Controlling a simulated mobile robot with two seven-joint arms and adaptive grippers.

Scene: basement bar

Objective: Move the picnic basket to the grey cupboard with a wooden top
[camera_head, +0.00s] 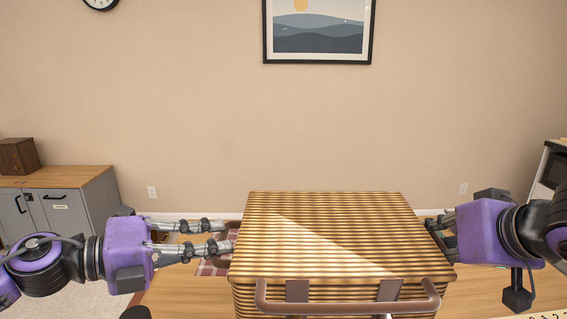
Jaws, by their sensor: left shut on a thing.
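The picnic basket (330,235) is a striped wicker box with a flat closed lid and a brown bar handle at its front. It is in the lower middle of the head view, above a wooden surface. My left gripper (224,237) is at its left side, shut on the basket's side edge. My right gripper (438,228) is at the right side, touching or very near it; its fingers are mostly hidden, so its grip is unclear. The grey cupboard (80,211) with a wooden top (70,176) stands at the far left.
A dark brown wooden box (17,156) stands on the left part of the cupboard top; the right part is clear. A checkered cloth (210,268) lies left of the basket. A light-topped unit (553,170) stands at the right edge. The wall behind holds a framed picture (319,30).

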